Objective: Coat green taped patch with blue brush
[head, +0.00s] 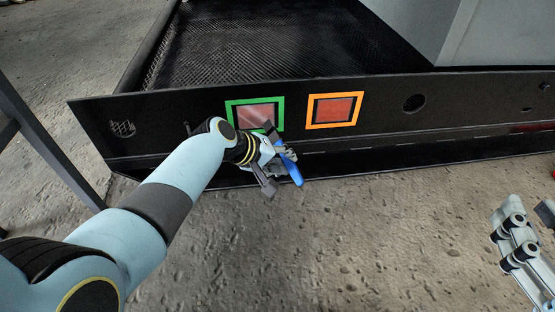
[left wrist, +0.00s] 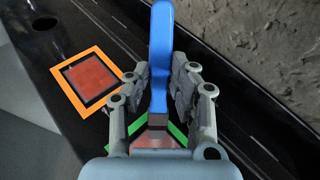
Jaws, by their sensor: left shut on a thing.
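The green taped patch (head: 250,115) is on the dark front panel in the head view, with a reddish surface inside its tape. My left gripper (head: 277,160) is in front of the panel, just below and right of this patch. It is shut on the blue brush (head: 292,170), whose handle points down and right. In the left wrist view the brush (left wrist: 161,60) stands between the fingers, and its dark lower end overlaps the green tape (left wrist: 176,132). I cannot tell whether the bristles touch the patch. My right gripper (head: 528,250) is at the right edge; its fingertips are partly out of frame.
An orange taped patch (head: 335,109) with a red surface sits right of the green one. The dark panel (head: 460,100) has a round hole (head: 414,103) further right. Bare rough ground (head: 390,230) lies in front. A thin dark post (head: 50,150) stands at the left.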

